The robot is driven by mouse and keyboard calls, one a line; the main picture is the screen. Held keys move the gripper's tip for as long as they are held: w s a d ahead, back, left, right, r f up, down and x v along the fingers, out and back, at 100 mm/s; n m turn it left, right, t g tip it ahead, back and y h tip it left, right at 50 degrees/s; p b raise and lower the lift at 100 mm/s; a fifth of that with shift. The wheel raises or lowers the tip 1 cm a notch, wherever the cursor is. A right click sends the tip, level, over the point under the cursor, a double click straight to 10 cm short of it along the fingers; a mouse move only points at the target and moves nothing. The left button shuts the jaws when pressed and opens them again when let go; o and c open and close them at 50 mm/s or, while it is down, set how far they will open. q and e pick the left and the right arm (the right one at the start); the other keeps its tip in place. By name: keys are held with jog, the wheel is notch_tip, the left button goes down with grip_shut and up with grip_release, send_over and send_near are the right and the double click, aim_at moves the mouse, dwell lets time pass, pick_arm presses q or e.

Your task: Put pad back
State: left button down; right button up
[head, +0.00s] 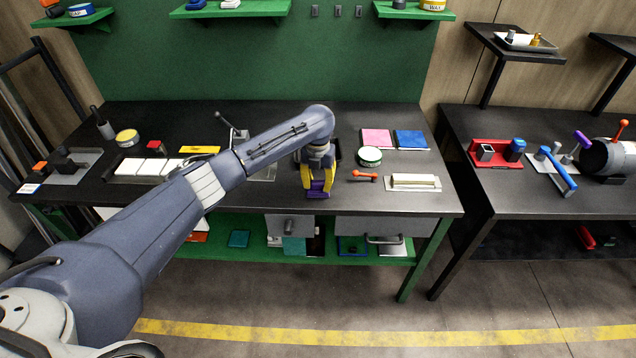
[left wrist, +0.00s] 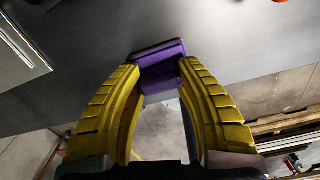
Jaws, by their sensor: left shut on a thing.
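My left gripper (head: 317,187) is over the front middle of the black workbench (head: 250,192), its yellow fingers pointing toward the front edge. It is shut on a small purple block-like pad (left wrist: 158,54). In the left wrist view the purple pad sits between the tips of the two yellow fingers (left wrist: 160,78), with the dark bench top behind it. In the head view only a little purple shows between the fingers. I cannot tell whether the pad touches the bench. My right gripper is in neither view.
A pink pad (head: 376,138) and a blue pad (head: 411,139) lie at the back right. Nearby are a round tin (head: 370,156), an orange tool (head: 364,175) and a pale block on a tray (head: 413,182). A green shelf (head: 240,242) runs below the bench.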

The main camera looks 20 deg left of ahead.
aim_at(318, 181)
pick_arm(q)
jog(key=shift+f, duration=0.15)
jog(key=c, duration=0.9)
grip_release()
notch_tip(318, 181, up, 12)
jog(key=shift+r, duration=0.2)
